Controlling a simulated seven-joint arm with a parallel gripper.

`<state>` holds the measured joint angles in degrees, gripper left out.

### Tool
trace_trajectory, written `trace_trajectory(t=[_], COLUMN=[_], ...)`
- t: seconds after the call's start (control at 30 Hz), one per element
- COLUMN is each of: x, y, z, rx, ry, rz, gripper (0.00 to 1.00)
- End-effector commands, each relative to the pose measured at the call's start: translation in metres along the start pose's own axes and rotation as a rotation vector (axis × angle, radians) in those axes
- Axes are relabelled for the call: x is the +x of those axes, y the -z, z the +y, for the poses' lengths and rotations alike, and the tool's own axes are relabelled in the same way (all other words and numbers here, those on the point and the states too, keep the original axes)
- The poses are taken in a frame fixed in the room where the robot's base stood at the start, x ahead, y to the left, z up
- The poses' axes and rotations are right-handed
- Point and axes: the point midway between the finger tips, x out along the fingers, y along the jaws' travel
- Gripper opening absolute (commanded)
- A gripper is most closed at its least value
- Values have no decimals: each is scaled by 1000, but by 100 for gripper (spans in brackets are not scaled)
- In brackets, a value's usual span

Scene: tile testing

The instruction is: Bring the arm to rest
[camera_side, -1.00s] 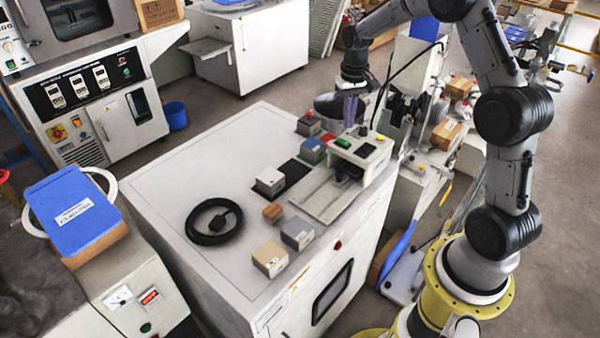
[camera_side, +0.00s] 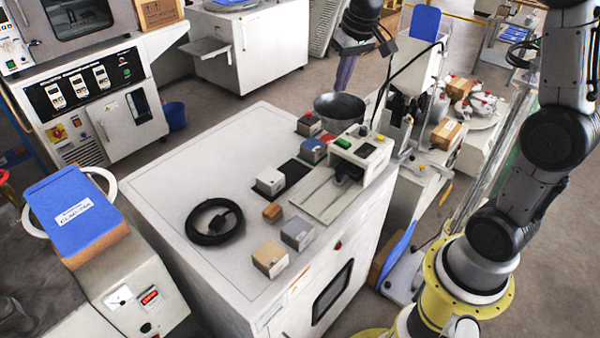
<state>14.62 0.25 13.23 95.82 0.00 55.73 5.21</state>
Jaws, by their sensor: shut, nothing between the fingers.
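My gripper (camera_side: 345,74) is at the top centre, above and behind the dark round bowl (camera_side: 340,108). Its purple-grey fingers point down and are shut with nothing between them. The fingertips are apart from the bowl and everything on the bench. My arm rises from its yellow base at the right, and its upper links run out of the top of the picture.
The white bench (camera_side: 160,206) carries a black cable coil (camera_side: 213,221), several small tile blocks such as the tan one (camera_side: 270,259), and a testing device (camera_side: 362,150). A stand with a blue panel (camera_side: 425,22) is right of my gripper. Floor shows behind the bench.

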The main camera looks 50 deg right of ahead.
Motion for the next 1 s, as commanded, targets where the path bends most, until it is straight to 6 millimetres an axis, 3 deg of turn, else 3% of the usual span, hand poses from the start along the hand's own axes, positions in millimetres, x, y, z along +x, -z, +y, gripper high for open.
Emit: trace_trajectory(t=[0.03,0.2,0.37,0.5,0.63,0.8,1.0], x=[-22,-72,-97,-97,-83,-63,-61], y=[-15,-73,-136,-192,-229,-249,-250], z=[-10,-29,-35,-32,-25,-19,-19], rx=[-31,-119,-202,-266,-304,-319,-321], ry=[11,47,82,107,116,106,105], rz=[37,133,212,258,266,226,222], gripper=[0,0,0,0,0,0,0])
